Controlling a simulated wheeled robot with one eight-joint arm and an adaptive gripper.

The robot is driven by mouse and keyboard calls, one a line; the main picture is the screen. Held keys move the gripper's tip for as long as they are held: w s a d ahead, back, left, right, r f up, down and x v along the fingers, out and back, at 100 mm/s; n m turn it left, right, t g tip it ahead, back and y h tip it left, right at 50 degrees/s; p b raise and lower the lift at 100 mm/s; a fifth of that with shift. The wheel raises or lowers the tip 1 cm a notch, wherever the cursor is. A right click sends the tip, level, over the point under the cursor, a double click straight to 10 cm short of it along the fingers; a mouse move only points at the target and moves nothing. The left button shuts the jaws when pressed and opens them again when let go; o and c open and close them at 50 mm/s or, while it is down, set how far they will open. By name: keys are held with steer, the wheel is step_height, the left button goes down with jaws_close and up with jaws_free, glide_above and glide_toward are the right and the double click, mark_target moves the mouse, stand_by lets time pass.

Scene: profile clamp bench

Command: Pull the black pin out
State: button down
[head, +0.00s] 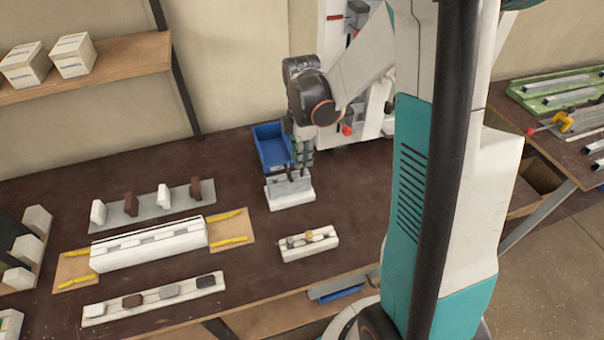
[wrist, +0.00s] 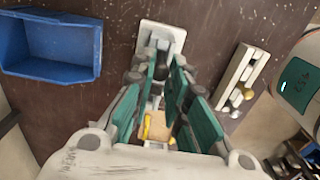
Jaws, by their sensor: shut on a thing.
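My gripper (head: 301,166) points down over a pale block with a grey top (head: 291,192) on the dark bench. A small black pin (head: 288,173) stands up at the top of this block, at the fingertips. In the wrist view my gripper (wrist: 162,68) has its green-sided fingers close together around a dark piece, which I take to be the black pin. The pale block (wrist: 161,34) shows beyond the fingertips there. The fingers hide most of the pin, and I cannot tell how deep it sits in the block.
A blue bin (head: 272,147) stands just behind the block. A smaller pale block with a brass-coloured knob (head: 309,243) lies in front. A long white profile fixture (head: 150,247) and strips with small pieces are to the left. Bare bench lies between.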

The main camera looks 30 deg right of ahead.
steer(key=shift+r+p, duration=1.75)
steer(key=shift+r, duration=1)
